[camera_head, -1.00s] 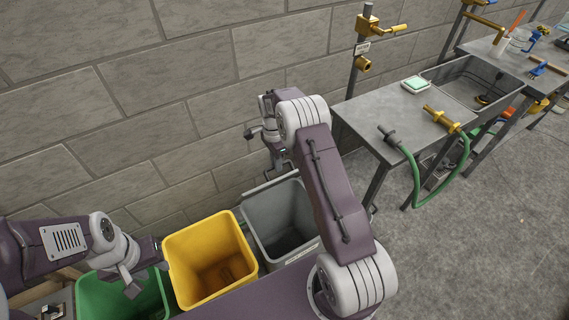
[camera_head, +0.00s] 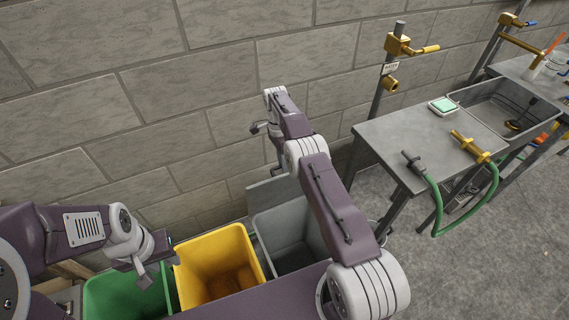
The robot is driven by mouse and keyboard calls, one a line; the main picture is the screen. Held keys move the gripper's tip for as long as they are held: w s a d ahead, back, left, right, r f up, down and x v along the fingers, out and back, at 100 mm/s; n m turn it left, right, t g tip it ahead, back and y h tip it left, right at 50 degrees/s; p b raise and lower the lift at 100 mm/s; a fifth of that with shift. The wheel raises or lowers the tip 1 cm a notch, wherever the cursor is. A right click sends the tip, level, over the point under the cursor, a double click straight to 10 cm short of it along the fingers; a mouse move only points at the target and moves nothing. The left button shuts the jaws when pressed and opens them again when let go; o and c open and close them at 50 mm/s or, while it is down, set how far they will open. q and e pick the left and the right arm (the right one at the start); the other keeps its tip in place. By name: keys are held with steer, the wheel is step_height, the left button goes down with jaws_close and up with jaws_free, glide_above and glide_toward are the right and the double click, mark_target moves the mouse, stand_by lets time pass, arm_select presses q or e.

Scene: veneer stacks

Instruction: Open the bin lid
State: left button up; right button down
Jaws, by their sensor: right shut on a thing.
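A grey bin (camera_head: 297,268) stands at the right end of a row of bins by the wall. Its lid, a flat grey panel (camera_head: 264,198), stands raised at the back edge of the bin, and the bin's inside shows. My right gripper (camera_head: 281,172) points down at the top edge of the lid and is shut on it; the fingertips are small and partly hidden by the arm. My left gripper (camera_head: 156,260) is above the green and yellow bins, empty, with its fingers apart.
An open yellow bin (camera_head: 250,262) and an open green bin (camera_head: 98,291) stand left of the grey bin. A stone wall (camera_head: 200,80) is close behind. A metal table (camera_head: 425,140) with a green hose (camera_head: 434,205) stands to the right.

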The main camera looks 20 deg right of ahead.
steer(key=shift+f, duration=0.15)
steer(key=c, duration=1.4)
jaws_free()
steer(key=shift+c, duration=0.2)
steer(key=shift+w, duration=0.2)
steer(key=shift+s+r, duration=0.1)
steer(key=shift+r, duration=0.1)
steer(key=p+v, duration=0.2)
steer(key=p, duration=0.1)
steer(key=s+p+v, duration=0.1)
steer(key=p+v, duration=0.1)
steer(key=p, duration=0.1)
steer(key=shift+d+r, duration=0.1)
steer(key=shift+r, duration=0.3)
steer(key=s+d+r+p, duration=0.5)
steer(key=s+d+p, duration=0.2)
steer(key=p, duration=2.1)
steer(key=shift+s+r, duration=0.4)
steer(key=shift+s, duration=0.65)
